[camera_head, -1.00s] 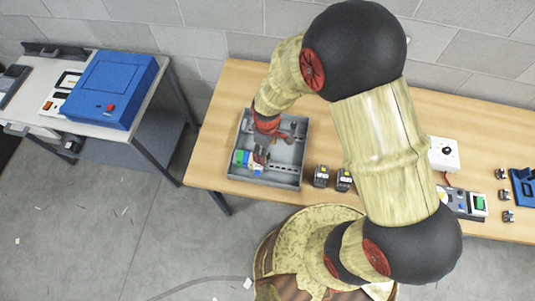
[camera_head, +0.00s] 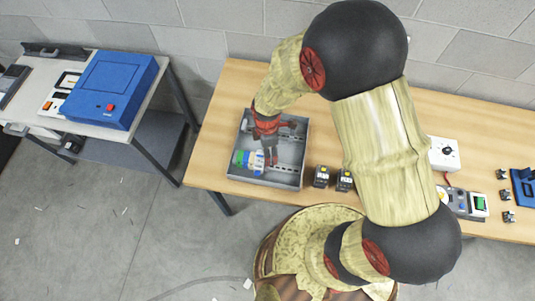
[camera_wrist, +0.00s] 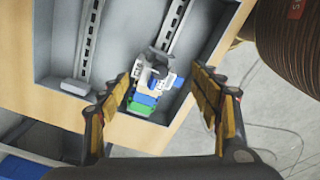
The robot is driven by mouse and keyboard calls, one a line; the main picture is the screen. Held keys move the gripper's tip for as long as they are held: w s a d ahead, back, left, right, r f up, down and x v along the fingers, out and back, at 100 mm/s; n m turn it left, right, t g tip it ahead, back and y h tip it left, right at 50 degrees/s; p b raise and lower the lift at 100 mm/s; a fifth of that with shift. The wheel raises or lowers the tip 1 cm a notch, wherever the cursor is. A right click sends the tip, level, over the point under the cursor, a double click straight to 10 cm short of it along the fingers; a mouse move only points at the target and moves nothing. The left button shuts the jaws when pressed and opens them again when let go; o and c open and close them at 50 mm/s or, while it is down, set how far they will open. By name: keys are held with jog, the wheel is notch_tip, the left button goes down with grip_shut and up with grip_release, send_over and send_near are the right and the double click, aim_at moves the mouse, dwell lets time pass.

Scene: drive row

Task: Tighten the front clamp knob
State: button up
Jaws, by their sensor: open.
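A grey open-topped enclosure (camera_head: 232,172) stands on the bench, and its wall also shows in the wrist view (camera_wrist: 62,103). Inside, a row of green, blue and white terminal blocks (camera_head: 248,160) sits on a rail near the front left; it shows in the wrist view (camera_wrist: 145,98). A grey knob-like part (camera_wrist: 157,72) stands at the end of that row; I cannot tell for certain that it is the front clamp knob. My gripper (camera_wrist: 163,84) is open and empty, its fingers on either side of the blocks in the wrist view. Contact is not visible.
Two dark modules (camera_head: 332,178) stand on the wooden bench (camera_head: 215,125) right of the enclosure. A white box (camera_head: 443,153) and a small panel (camera_head: 465,204) are further right. A blue case (camera_head: 108,88) is on a separate left table. The enclosure walls rise around the blocks.

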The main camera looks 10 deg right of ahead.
jog(key=shift+f, duration=0.15)
jog(key=shift+f+b, duration=1)
jog(key=shift+f, duration=0.25)
jog(key=c, duration=1.5)
jog(key=shift+c, duration=0.2)
jog(key=shift+w+a, duration=0.1)
jog(key=shift+a, duration=0.05)
jog(key=shift+c, duration=0.2)
jog(key=shift+o, duration=0.2)
